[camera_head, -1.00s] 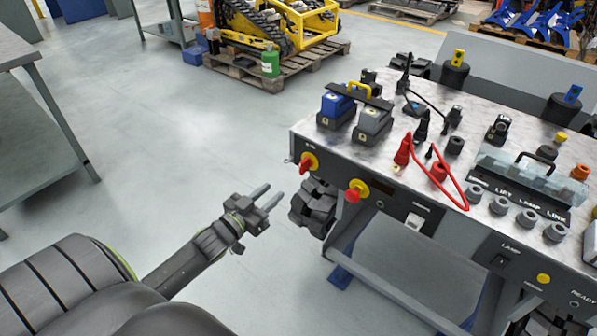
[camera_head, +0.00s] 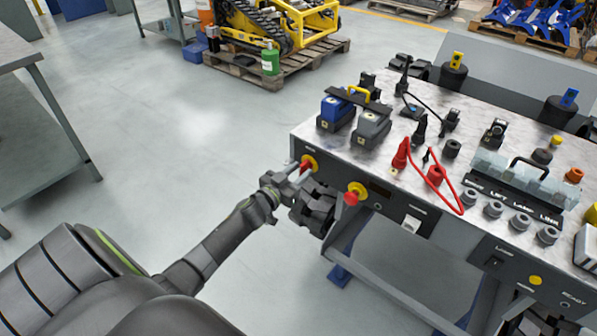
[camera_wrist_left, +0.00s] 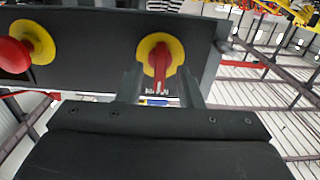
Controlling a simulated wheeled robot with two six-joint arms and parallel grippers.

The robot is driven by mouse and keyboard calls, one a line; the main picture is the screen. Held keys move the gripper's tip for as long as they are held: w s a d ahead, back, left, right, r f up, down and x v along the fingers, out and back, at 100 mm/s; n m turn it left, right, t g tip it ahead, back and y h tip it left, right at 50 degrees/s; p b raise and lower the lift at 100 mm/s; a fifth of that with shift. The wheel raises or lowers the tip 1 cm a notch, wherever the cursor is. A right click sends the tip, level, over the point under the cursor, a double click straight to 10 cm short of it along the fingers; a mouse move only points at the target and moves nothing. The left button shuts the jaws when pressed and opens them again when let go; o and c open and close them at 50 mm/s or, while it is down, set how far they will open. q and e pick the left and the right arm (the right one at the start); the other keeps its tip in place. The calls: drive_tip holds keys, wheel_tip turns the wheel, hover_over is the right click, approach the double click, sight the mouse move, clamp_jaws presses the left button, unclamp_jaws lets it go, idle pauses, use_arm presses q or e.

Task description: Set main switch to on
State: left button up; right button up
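The main switch (camera_head: 311,161) is a red rotary handle on a round yellow plate, at the left end of the bench's front panel. In the left wrist view its red handle (camera_wrist_left: 160,62) stands about upright in the picture. My left gripper (camera_head: 298,172) is at the switch. In the left wrist view its two fingers (camera_wrist_left: 160,88) are apart, one on each side of the handle, with small gaps visible. Small lettering below the handle is partly hidden and unreadable.
A red mushroom button (camera_head: 353,195) on a yellow plate sits right of the switch, also at the left in the wrist view (camera_wrist_left: 15,55). A white rocker switch (camera_head: 411,224) is farther right. Batteries (camera_head: 371,128) and cables stand on the bench top. Floor left of the bench is clear.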

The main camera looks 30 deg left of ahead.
use_arm(q)
drive_tip(key=shift+w, duration=0.1)
clamp_jaws()
